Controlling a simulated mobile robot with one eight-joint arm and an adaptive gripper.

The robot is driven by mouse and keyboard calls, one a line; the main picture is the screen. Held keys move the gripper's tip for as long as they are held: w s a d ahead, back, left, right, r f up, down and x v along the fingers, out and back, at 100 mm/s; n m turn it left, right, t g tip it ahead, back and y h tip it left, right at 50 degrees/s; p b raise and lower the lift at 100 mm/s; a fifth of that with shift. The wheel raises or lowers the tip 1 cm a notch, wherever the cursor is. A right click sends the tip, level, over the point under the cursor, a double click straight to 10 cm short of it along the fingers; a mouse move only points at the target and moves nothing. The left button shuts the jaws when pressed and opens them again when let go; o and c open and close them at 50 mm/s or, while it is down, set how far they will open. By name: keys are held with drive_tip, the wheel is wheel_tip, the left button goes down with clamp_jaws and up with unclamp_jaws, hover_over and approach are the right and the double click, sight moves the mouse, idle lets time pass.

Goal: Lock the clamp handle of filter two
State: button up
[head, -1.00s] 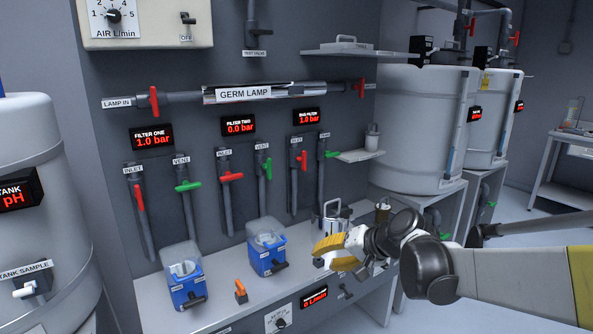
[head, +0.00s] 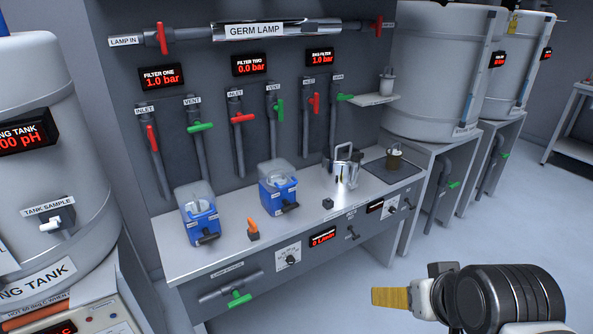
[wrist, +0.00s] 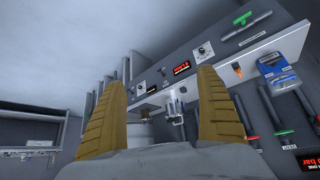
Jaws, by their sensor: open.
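Filter two (head: 279,193) is a blue housing with a clear, pale top on the bench, right of the like filter one (head: 199,225). A dark clamp handle (head: 290,207) sticks out at its lower front; whether it is locked is too small to tell. The filter two display (head: 250,65) reads 0.0 bar. My gripper (head: 378,298) is over the floor in front of the bench, well apart from filter two. In the wrist view my gripper (wrist: 163,82) is open and empty, its two yellow fingers wide apart. A blue housing (wrist: 278,72) shows there at the right; I cannot tell which filter.
Above filter two are a red inlet handle (head: 243,118) and a green vent handle (head: 280,110). An orange-handled part (head: 252,229) stands between the filters. A steel pot (head: 346,172) stands to the right on the bench (head: 230,250). The floor before the bench is clear.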

sight(290, 206)
drive_tip(key=w+a+r+n+t+y+p, duration=0.1)
drive_tip(key=w+a, duration=0.2)
drive_tip(key=w, duration=0.6)
drive_tip(key=w+a+n+y, duration=0.2)
drive_tip(key=w+a, duration=0.2)
drive_tip(key=w, duration=0.4)
drive_tip(key=w+a+r+n+t+y+p, duration=0.1)
drive_tip(key=w+a, duration=0.2)
drive_tip(key=w, duration=0.6)
drive_tip(key=w+a+f+n+y, duration=0.1)
drive_tip(key=w+a+f, duration=0.3)
drive_tip(key=w+f, duration=0.3)
drive_tip(key=w+a+f+n+t+y+b, duration=0.1)
drive_tip(key=w+a+f, duration=0.4)
drive_tip(key=w+f, duration=0.2)
drive_tip(key=w+a+f+n+t+y+b, duration=0.1)
drive_tip(key=w+a+f, duration=0.3)
drive_tip(key=w+f, duration=0.3)
drive_tip(key=shift+x, duration=0.95)
drive_tip(key=shift+w+a+f, duration=0.1)
drive_tip(key=shift+w+a, duration=0.15)
drive_tip(key=shift+w, duration=0.3)
